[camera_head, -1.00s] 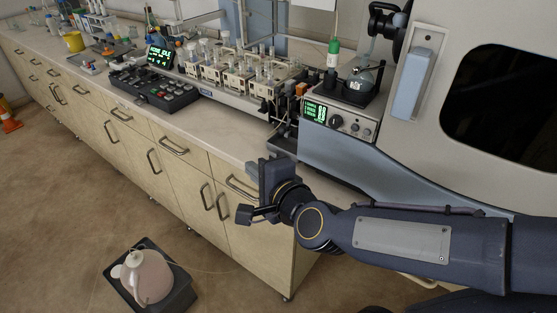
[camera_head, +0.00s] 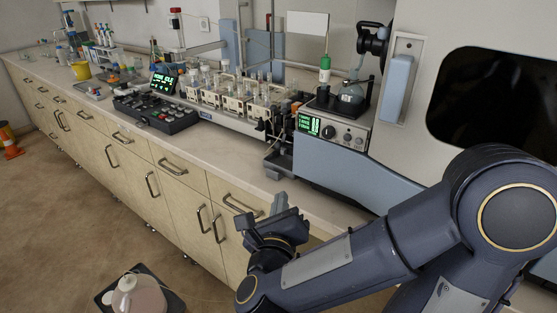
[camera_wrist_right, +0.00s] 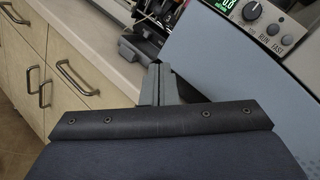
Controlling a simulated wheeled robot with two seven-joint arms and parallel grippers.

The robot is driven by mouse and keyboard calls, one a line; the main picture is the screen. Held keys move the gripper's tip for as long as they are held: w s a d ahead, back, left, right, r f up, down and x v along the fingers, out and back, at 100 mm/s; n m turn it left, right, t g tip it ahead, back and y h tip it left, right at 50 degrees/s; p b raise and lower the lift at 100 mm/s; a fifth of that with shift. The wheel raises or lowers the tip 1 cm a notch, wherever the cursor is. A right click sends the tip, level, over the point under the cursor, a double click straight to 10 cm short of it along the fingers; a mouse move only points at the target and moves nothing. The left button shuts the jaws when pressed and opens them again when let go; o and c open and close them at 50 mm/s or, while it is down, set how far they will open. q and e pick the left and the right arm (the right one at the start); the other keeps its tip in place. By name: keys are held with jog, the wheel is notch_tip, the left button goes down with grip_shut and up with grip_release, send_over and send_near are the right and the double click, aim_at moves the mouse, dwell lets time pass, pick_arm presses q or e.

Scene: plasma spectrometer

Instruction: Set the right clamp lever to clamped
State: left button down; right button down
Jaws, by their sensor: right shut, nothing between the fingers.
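The pump unit (camera_head: 333,128) with a green-lit display and a knob stands on the bench at centre right. Beside its left side is a dark pump head with small black and orange parts (camera_head: 284,122). The clamp levers are too small there to tell apart or to read their positions. In the right wrist view the dark pump head (camera_wrist_right: 155,25) shows partly at the top. My right gripper (camera_head: 280,203) is shut and empty, in front of the bench edge and apart from the pump. Its fingers (camera_wrist_right: 158,84) point up together in the wrist view. My left gripper is out of view.
A tube rack (camera_head: 235,98) and a black control box (camera_head: 155,113) stand left along the bench. A large pale instrument (camera_head: 412,120) fills the right. The bench front strip (camera_head: 225,157) is clear. A pink jug (camera_head: 138,296) is on the floor.

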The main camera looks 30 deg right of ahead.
jog(key=p, duration=0.2)
send_near(281, 146)
jog(key=w+d+f, duration=0.2)
jog(key=d+f, duration=0.1)
jog(key=f, duration=0.1)
jog(key=shift+w+d+r+p, duration=0.2)
jog(key=shift+w+r+p, duration=0.2)
jog(key=shift+w+r, duration=0.3)
jog(key=shift+w+d+r+p, duration=0.2)
jog(key=shift+w+r+p, duration=0.2)
jog(key=shift+w+r, duration=0.35)
jog(key=shift+w+d+r+p, duration=0.1)
jog(key=shift+r+p, duration=0.2)
jog(key=shift+p, duration=0.1)
